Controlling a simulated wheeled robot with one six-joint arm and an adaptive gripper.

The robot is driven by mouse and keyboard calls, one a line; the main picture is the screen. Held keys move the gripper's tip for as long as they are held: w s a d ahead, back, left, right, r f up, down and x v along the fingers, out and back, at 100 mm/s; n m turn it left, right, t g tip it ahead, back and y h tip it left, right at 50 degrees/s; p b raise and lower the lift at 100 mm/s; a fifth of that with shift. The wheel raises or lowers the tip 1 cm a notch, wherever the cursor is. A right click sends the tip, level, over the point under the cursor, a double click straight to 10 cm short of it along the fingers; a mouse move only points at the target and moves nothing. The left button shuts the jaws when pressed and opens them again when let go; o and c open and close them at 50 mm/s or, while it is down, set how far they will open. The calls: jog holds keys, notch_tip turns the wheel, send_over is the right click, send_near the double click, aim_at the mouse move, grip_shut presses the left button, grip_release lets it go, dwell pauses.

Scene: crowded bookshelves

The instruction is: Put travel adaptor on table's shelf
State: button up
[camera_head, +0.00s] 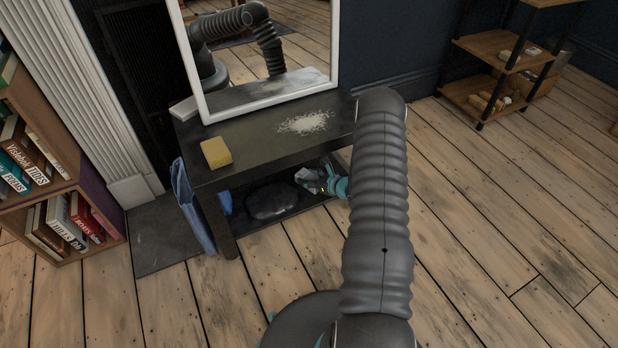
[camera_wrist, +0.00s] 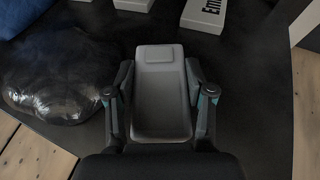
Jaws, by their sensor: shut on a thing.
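The travel adaptor (camera_wrist: 160,95) is a grey, rounded block with a small raised rectangle at its far end. In the wrist view it lies between the two fingers of my gripper (camera_wrist: 160,98), which is shut on it. In the head view my gripper (camera_head: 322,182) reaches in under the tabletop of the black table (camera_head: 255,140), at the right part of its lower shelf (camera_head: 240,232). The adaptor shows there as a small grey shape (camera_head: 308,175). I cannot tell whether it touches the shelf.
A dark glossy bag-like thing (camera_wrist: 65,75) lies left of my gripper on the shelf; white boxes (camera_wrist: 210,12) stand beyond. The tabletop holds a yellow sponge (camera_head: 215,152), white powder (camera_head: 306,123) and a white-framed mirror (camera_head: 265,113).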

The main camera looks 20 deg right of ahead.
jog(key=o, duration=1.2)
jog(key=shift+o, duration=0.2)
jog(key=shift+s+r+p, duration=0.1)
jog(key=shift+r+p, duration=0.1)
jog(key=shift+p, duration=0.1)
jog(key=v, duration=1.1)
jog(key=shift+s+d, duration=0.2)
jog(key=shift+s, duration=0.1)
jog(key=shift+r, duration=0.15)
